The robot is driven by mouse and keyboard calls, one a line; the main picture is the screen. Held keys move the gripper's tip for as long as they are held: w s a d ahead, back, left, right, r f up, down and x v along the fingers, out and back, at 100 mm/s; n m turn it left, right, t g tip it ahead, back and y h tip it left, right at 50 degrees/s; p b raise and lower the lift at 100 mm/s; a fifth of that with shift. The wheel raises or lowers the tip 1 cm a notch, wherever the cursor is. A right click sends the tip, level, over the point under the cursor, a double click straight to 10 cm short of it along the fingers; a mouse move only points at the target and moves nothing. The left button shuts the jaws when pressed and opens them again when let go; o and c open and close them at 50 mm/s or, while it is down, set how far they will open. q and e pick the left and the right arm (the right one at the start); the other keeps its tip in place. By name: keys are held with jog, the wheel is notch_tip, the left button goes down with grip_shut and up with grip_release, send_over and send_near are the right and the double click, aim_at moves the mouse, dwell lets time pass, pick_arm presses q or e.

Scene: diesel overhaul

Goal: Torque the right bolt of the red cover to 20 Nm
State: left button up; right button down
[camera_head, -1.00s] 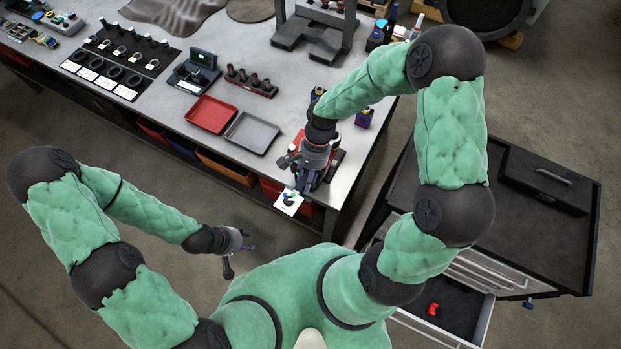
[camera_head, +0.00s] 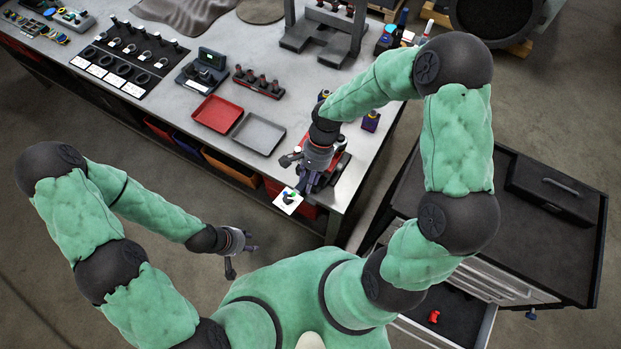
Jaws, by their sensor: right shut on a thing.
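The red cover (camera_head: 341,160) sits near the front edge of the workbench, mostly hidden under my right gripper. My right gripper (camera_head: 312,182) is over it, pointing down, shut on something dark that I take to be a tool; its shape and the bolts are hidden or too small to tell. A white card with coloured marks (camera_head: 288,201) shows just in front of the gripper at the bench edge. My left gripper (camera_head: 232,268) hangs empty over the floor in front of the bench, its fingers too small to tell open from shut.
On the workbench stand a red tray (camera_head: 217,114), a grey tray (camera_head: 258,134), a rack of dark sockets (camera_head: 258,84) and a small display device (camera_head: 203,69). A dark tool cabinet (camera_head: 540,245) is at the right, with an open drawer (camera_head: 455,318) holding a red item (camera_head: 434,317).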

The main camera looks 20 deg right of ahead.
jog(key=shift+w+r, duration=0.1)
jog(key=shift+w, duration=0.25)
jog(key=shift+w+a+m, duration=0.25)
jog(key=shift+w+m, duration=0.05)
jog(key=shift+w+a+m, duration=0.2)
jog(key=shift+w+m, duration=0.2)
jog(key=shift+t, duration=0.3)
jog(key=shift+w+a+m, duration=0.2)
jog(key=shift+w+m, duration=0.1)
jog(key=shift+w, duration=0.05)
dwell(0.4)
jog(key=shift+w+a, duration=0.1)
jog(key=shift+w, duration=0.05)
jog(key=shift+w+a+m, duration=0.1)
jog(key=shift+w+m, duration=0.15)
jog(key=shift+m, duration=0.05)
